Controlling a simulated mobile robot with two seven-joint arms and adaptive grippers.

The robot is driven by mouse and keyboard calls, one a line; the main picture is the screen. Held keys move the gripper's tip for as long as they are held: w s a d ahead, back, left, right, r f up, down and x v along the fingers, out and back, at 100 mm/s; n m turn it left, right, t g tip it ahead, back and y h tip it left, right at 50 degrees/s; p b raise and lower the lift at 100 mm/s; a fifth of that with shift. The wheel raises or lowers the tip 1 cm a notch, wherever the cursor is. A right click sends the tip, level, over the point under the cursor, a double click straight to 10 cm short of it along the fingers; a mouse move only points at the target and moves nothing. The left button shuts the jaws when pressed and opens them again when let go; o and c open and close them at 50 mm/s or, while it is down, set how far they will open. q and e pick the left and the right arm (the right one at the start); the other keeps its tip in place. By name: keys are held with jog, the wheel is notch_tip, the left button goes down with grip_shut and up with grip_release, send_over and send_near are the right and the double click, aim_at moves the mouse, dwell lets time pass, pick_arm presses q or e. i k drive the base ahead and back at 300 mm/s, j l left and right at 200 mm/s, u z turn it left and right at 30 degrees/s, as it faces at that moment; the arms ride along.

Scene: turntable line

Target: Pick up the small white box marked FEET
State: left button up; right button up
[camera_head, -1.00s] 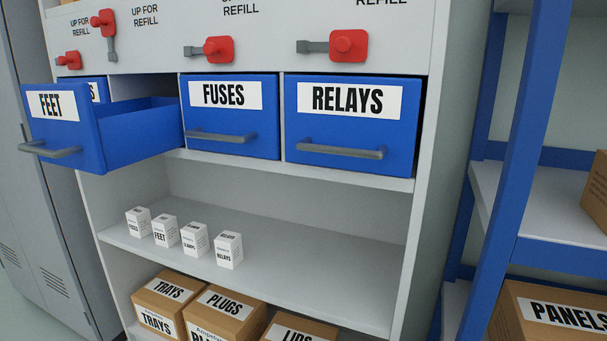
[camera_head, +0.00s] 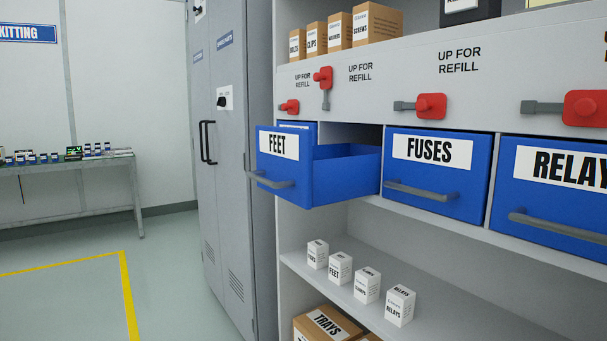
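The small white box marked FEET (camera_head: 340,268) stands upright on the open shelf below the blue drawers. It is second from the left in a row of small white boxes. A similar white box (camera_head: 317,254) stands to its left. Another white box (camera_head: 367,285) and one marked RELAYS (camera_head: 400,305) stand to its right. The blue drawer marked FEET (camera_head: 284,165) is pulled out above them. Neither of my grippers is in view.
Closed drawers marked FUSES (camera_head: 437,175) and RELAYS (camera_head: 553,192) are beside the open one. Grey lockers (camera_head: 228,170) stand left of the shelf unit. A cardboard box marked TRAYS (camera_head: 327,324) is below. Free floor (camera_head: 70,300) with yellow lines lies at the left.

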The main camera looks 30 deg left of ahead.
aim_at(340, 264)
jog(key=k+j+u, duration=0.15)
jog(key=j, duration=0.45)
jog(key=j+u, duration=0.1)
jog(key=j, duration=0.55)
